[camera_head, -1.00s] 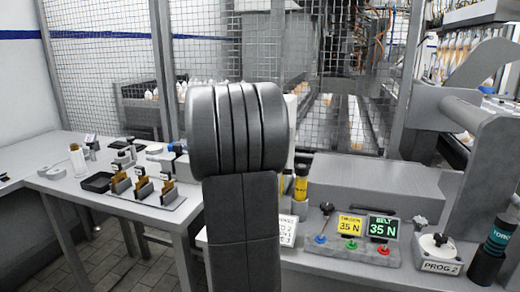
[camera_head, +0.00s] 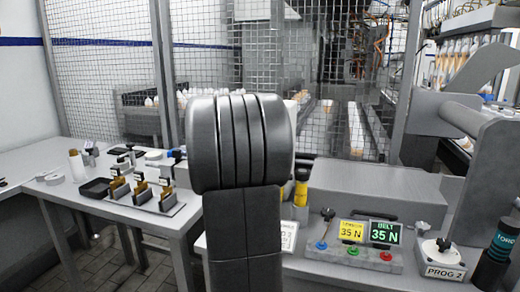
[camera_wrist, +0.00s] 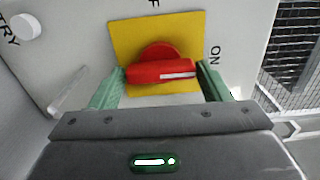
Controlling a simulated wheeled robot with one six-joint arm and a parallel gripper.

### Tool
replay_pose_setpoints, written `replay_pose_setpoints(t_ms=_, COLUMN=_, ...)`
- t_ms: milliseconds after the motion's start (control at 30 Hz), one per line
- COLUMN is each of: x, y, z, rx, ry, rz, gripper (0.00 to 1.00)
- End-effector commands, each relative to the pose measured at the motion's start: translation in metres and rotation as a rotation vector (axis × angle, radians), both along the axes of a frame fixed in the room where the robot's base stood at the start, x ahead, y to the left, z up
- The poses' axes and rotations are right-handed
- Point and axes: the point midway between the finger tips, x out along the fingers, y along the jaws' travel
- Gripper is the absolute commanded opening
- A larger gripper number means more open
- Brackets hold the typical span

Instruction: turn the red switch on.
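The red switch (camera_wrist: 160,71) is a rotary knob on a yellow plate (camera_wrist: 127,38), seen in the wrist view. Its bar lies roughly across the picture, with a white mark on its right half. The lettering ON stands to the right of the plate, and a cut-off letter F shows at the top edge. My gripper (camera_wrist: 161,78) has its two green fingers wide apart, one at each end of the red bar. They are very close to it; I cannot tell whether they touch. The switch and the fingers are not visible in the head view, where my arm blocks the middle.
In the head view, a control box (camera_head: 320,255) carries blue, green and red knobs and two 35 N displays. A PROG 2 dial (camera_head: 440,252) stands to its right. A side table (camera_head: 60,192) with small fixtures is at left, before a mesh fence (camera_head: 105,70).

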Motion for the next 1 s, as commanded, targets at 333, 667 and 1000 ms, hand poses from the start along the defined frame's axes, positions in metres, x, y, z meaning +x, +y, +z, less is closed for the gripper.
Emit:
replay_pose_setpoints(t_ms=333, x=0.000, y=0.000, z=0.000, rx=-0.002, ry=0.000, rz=0.000, gripper=0.85)
replay_pose_setpoints(t_ms=667, x=-0.043, y=0.015, z=0.002, rx=-0.003, ry=-0.001, rz=0.003, gripper=0.85)
replay_pose_setpoints(t_ms=1000, x=-0.111, y=0.037, z=0.001, rx=-0.002, ry=0.000, rz=0.003, gripper=0.85)
